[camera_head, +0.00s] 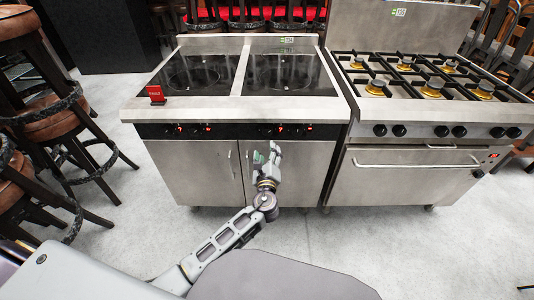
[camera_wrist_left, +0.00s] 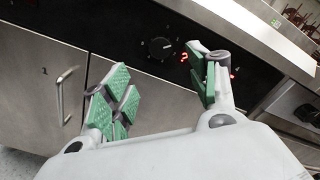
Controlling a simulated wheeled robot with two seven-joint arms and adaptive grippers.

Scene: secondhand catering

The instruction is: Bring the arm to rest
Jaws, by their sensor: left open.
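My left arm reaches forward from the bottom of the head view. Its gripper (camera_head: 267,154) is in front of the steel cooker (camera_head: 195,172) with the dark glass top. In the left wrist view the gripper (camera_wrist_left: 163,98) is open, with green pads on its fingers and nothing between them. Behind the fingers are a black control panel with a knob (camera_wrist_left: 160,48) and a cabinet door handle (camera_wrist_left: 66,95). I cannot tell the exact gap between the fingertips and the cooker front. My right gripper is in neither view.
A gas range (camera_head: 420,125) with several burners stands to the right of the cooker. A small red sign (camera_head: 156,94) stands on the cooker's left front edge. Bar stools (camera_head: 60,115) crowd the left side. The grey floor (camera_head: 420,245) in front of the range is clear.

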